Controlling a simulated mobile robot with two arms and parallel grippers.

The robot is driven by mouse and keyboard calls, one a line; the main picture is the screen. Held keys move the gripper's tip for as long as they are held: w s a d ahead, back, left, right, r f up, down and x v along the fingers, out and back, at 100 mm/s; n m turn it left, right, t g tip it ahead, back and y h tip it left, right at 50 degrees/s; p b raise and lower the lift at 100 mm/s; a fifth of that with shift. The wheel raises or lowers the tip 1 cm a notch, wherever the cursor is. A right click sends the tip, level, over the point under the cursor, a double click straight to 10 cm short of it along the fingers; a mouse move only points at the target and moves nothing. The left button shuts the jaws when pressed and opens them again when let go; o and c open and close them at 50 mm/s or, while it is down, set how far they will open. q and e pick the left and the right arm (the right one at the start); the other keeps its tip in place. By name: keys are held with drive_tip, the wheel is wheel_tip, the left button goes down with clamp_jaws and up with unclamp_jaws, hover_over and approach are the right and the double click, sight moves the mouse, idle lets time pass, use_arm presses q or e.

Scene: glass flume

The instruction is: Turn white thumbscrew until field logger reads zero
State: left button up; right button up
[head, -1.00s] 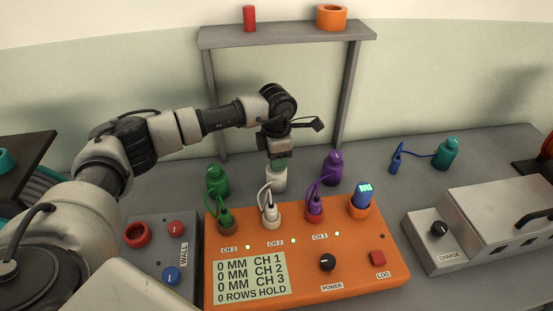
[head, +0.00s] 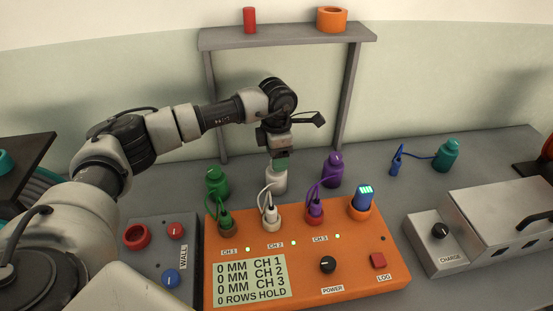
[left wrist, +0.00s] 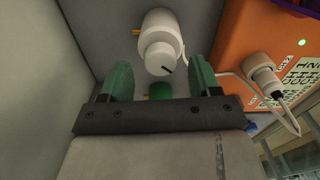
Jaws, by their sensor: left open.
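The white thumbscrew (head: 276,178) is the top of a white bottle-shaped unit behind the orange field logger (head: 340,270). In the left wrist view the white thumbscrew (left wrist: 160,58) shows a dark index line. My left gripper (head: 280,163) is above it; in the left wrist view its green fingers (left wrist: 160,80) are apart with nothing between them, and the thumbscrew is beyond the tips. The logger's display (head: 250,280) reads 0 MM for CH 1, CH 2 and CH 3, and 0 ROWS HOLD. My right gripper is not in view.
Green (head: 217,183) and purple (head: 332,170) units stand either side of the white one. Cabled plugs sit in the logger's sockets. A grey shelf (head: 290,38) rises behind. A metal box (head: 500,222) is at right, a teal unit (head: 446,155) behind it.

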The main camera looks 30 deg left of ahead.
use_arm(q)
wheel_tip(320, 180, up, 9)
drive_tip(key=b, duration=0.1)
idle(0.7)
